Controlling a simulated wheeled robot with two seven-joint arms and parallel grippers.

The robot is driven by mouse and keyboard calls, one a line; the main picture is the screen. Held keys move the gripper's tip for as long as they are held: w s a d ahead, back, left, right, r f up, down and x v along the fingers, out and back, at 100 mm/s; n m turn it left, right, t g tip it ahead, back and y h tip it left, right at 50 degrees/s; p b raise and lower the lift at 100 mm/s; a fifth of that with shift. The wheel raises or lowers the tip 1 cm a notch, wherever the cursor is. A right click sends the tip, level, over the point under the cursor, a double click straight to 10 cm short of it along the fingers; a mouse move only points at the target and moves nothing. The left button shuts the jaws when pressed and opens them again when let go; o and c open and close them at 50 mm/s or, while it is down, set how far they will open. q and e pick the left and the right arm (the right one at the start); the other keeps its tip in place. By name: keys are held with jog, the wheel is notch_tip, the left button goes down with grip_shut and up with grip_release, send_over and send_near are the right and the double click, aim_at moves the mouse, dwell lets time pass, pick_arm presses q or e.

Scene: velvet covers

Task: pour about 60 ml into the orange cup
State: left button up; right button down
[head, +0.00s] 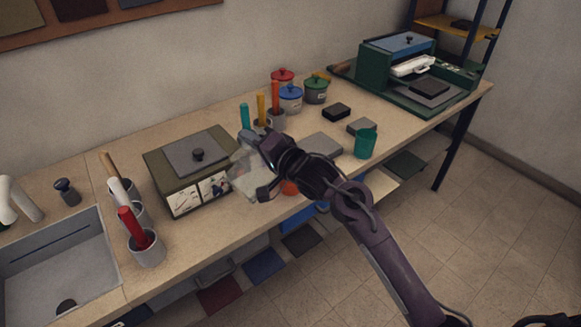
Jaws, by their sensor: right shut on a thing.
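My right gripper (256,164) comes in from the lower right and is shut on a pale, see-through vessel (243,178). The vessel is held over the front part of the counter, beside the olive box, and looks tilted. Its contents and level cannot be made out. The orange cup (290,187) shows only as a small patch just right of the vessel, below my gripper. My arm hides most of the cup, so its inside is not visible. My left gripper is not in view.
An olive box with a grey lid (196,154) stands left of the vessel. A green cup (366,143) stands right of my arm near the front edge. Grey pots with coloured handles (147,249) stand by the sink (60,240). Lidded jars (290,98) stand behind.

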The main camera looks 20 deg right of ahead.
jog(key=shift+w+d+r+p, duration=0.2)
jog(key=shift+d+r+p, duration=0.1)
jog(key=shift+r+p, duration=0.15)
jog(key=shift+d+f, duration=0.1)
jog(key=shift+f, duration=0.05)
jog(key=shift+w+d+r+m+p, duration=0.25)
jog(key=shift+d+m+p, duration=0.25)
jog(key=shift+p, duration=0.25)
dwell(1.1)
